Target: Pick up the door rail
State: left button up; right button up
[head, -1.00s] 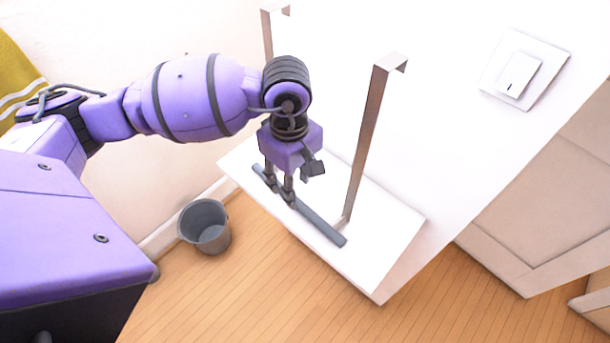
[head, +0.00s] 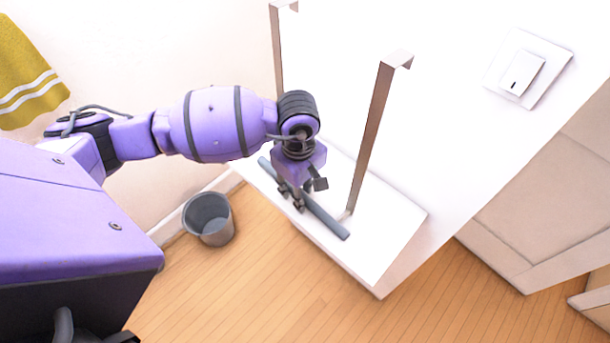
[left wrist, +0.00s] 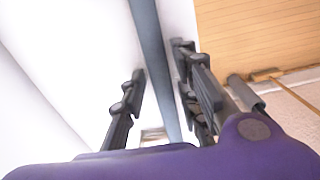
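The door rail (head: 326,221) is a long, straight grey-blue bar. It lies along the front part of a white shelf (head: 385,232) in the head view. My left gripper (head: 291,197) is low over the rail's middle, fingers pointing down. In the left wrist view the rail (left wrist: 153,45) runs between the spread fingers of my left gripper (left wrist: 159,85). There is a clear gap to the left finger, and the right finger is close beside the rail. I cannot tell whether that finger touches it. My right gripper is not in view.
Two tall metal brackets rise from the shelf, one near (head: 372,130) and one farther back (head: 277,50). A grey bucket (head: 208,218) stands on the wooden floor. A light switch (head: 522,73) and a yellow towel (head: 25,75) are on the walls.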

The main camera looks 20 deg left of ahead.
pick_arm(q)
grip_shut()
jog(key=shift+r, duration=0.1)
